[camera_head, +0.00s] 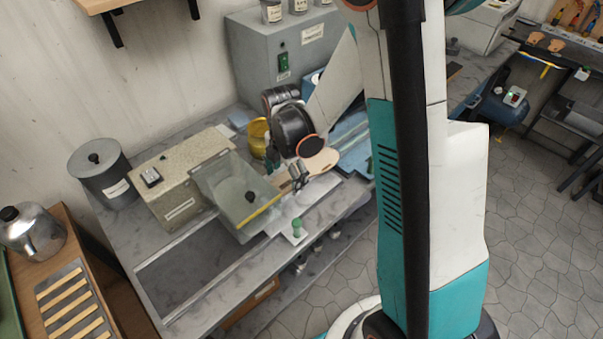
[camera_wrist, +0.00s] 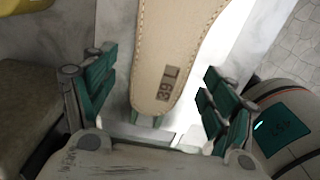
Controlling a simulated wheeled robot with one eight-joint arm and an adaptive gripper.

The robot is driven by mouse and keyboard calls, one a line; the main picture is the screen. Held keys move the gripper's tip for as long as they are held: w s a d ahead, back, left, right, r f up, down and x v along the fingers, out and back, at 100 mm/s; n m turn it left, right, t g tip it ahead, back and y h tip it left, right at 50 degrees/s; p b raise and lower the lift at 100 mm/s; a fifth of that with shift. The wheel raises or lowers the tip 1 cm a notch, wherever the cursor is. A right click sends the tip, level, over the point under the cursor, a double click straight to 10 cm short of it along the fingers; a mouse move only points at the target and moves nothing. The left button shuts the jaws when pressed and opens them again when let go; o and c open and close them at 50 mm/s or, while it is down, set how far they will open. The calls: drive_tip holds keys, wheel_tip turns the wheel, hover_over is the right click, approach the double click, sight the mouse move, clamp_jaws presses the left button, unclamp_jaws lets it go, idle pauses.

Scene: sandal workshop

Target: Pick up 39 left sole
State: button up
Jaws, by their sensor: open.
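The tan sole with stitched edges and the mark "39 L" (camera_wrist: 178,50) is in the middle of the wrist view. Its rounded end lies between the two teal fingers of my gripper (camera_wrist: 158,105). The fingers stand open on either side, with a gap to each edge of the sole. In the head view the sole (camera_head: 321,161) lies on the workbench beside my gripper (camera_head: 298,178), partly hidden by it. The contact between fingers and sole cannot be seen there.
A box with a clear sloped cover (camera_head: 236,192) stands left of my gripper. A small green-knobbed item (camera_head: 297,227) is near the bench's front edge. A yellow container (camera_head: 257,138) and a grey cabinet (camera_head: 262,62) are behind. Tiled floor (camera_head: 330,275) is open in front.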

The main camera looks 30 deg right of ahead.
drive_tip(key=shift+f, duration=0.15)
drive_tip(key=c, duration=1.3)
